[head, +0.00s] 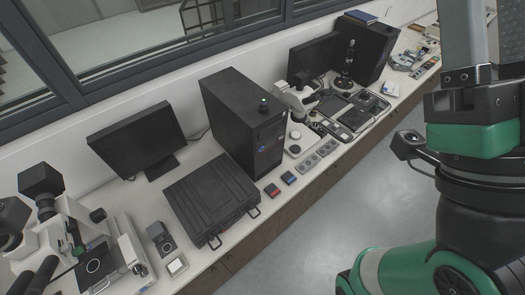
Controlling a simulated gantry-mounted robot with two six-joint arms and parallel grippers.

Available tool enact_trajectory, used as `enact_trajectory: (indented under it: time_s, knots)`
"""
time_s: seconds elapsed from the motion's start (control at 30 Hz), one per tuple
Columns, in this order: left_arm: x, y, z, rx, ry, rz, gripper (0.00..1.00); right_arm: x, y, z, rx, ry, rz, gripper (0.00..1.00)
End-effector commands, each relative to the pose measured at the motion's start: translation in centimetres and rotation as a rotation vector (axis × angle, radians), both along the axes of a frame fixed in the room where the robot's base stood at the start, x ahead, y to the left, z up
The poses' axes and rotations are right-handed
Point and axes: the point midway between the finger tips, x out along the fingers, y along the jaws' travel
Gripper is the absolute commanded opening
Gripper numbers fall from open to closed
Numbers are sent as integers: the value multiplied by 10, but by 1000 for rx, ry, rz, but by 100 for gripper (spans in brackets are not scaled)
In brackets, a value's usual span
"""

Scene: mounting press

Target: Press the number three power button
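I cannot read any number three label in the head view. A grey strip of several small modules (318,156) lies along the bench's front edge, and its details are too small to tell. A black tower case (225,125) stands upright left of the strip, with a small green round knob (263,101) on its top and markings on its front too small to read. Neither gripper shows. A green and black arm of mine fills the right side, apart from the bench.
A microscope (75,235) stands at the left, near a monitor (138,139) and a flat black case (210,196). Red (272,190) and blue (289,178) small blocks lie beside the strip. Another tower (362,48) is farther back. The floor (335,215) in front is clear.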

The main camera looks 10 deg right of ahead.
Motion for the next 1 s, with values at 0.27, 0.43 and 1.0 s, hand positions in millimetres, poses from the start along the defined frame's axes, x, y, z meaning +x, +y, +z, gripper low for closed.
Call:
enact_trajectory:
  time_s: [0.27, 0.43, 1.0]
  knots:
    - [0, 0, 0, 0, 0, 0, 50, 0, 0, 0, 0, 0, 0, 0]
    - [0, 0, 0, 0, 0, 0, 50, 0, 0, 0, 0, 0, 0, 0]
    - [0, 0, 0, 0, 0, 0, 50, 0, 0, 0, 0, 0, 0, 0]
